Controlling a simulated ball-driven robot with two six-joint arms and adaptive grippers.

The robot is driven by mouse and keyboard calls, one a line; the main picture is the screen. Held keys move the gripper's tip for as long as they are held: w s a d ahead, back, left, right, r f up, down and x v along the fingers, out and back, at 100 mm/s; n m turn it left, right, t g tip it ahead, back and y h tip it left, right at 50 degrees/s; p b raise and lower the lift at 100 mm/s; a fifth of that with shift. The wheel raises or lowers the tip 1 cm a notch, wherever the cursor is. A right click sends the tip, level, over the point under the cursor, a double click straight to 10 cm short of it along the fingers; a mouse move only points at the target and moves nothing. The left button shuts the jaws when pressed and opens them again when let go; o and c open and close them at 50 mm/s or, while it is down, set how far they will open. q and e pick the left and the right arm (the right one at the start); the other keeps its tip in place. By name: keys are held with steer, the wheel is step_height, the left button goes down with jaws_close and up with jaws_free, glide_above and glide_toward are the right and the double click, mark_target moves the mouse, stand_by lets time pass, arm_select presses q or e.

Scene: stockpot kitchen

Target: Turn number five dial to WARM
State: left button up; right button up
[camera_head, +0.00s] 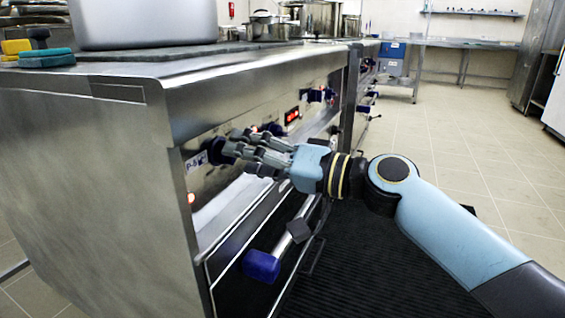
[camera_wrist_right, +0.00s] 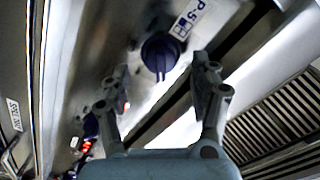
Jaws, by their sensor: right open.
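The number five dial (camera_wrist_right: 160,52) is a dark blue round knob with a raised grip, beside a white label (camera_wrist_right: 190,18) reading P-5. In the head view the dial (camera_head: 214,151) sits on the stove's front panel, partly covered by my gripper. My right gripper (camera_head: 238,144) is level with the dial and close to it. In the wrist view my right gripper (camera_wrist_right: 161,72) is open, with the dial just beyond and between its fingertips. I cannot tell whether a finger touches it. No WARM mark is legible. My left gripper is out of view.
More dark blue dials (camera_head: 316,95) and a red display (camera_head: 292,115) lie farther along the panel. A steel bar with a blue end (camera_head: 262,266) sticks out below. Pots (camera_head: 268,26) stand on the stove top. The tiled floor (camera_head: 450,150) at right is clear.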

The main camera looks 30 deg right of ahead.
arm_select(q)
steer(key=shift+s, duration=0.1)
arm_select(e)
steer(key=v, duration=0.9)
